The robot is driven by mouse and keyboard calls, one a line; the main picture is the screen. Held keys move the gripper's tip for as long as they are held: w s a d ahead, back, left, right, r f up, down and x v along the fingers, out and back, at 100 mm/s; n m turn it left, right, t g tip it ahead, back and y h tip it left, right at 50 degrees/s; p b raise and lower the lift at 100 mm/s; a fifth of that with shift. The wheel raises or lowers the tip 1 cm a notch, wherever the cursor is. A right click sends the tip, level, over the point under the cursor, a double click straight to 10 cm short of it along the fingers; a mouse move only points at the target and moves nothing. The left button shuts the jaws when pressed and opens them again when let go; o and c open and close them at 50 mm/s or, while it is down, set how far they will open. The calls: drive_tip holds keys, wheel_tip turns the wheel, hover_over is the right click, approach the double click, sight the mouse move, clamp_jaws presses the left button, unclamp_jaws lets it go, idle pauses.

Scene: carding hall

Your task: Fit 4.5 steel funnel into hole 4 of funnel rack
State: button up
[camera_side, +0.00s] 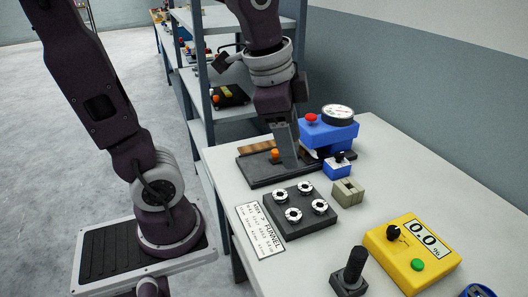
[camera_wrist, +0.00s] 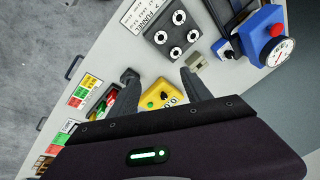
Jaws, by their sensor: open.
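The funnel rack (camera_side: 322,224) is a dark grey block on the white bench, with four white-ringed dark holes. It also shows at the top of the wrist view (camera_wrist: 160,37). A white card (camera_side: 262,232) headed FUNNEL lies along its left side. I cannot pick out the steel funnel for certain in either view. My gripper (camera_side: 285,152) is behind the rack in the side view, over or in front of a dark tray. In the wrist view its two fingers (camera_wrist: 161,80) are apart, with nothing seen held between them.
The dark tray (camera_side: 262,176) has an orange knob and brown strip. A blue gauge box (camera_side: 335,133), small blue box (camera_side: 338,170) and beige block (camera_side: 347,191) stand right of it. A yellow meter (camera_side: 410,255) and black-knobbed block (camera_side: 350,272) are in front. Shelves stand behind.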

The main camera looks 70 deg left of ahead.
drive_tip(key=s+d+n+t, duration=0.1)
drive_tip(key=s+n+t, duration=0.1)
drive_tip(key=s+n, duration=0.4)
drive_tip(key=shift+s+d+r+n, duration=0.2)
drive_tip(key=shift+s+d+n, duration=0.1)
drive_tip(key=shift+s, duration=0.95)
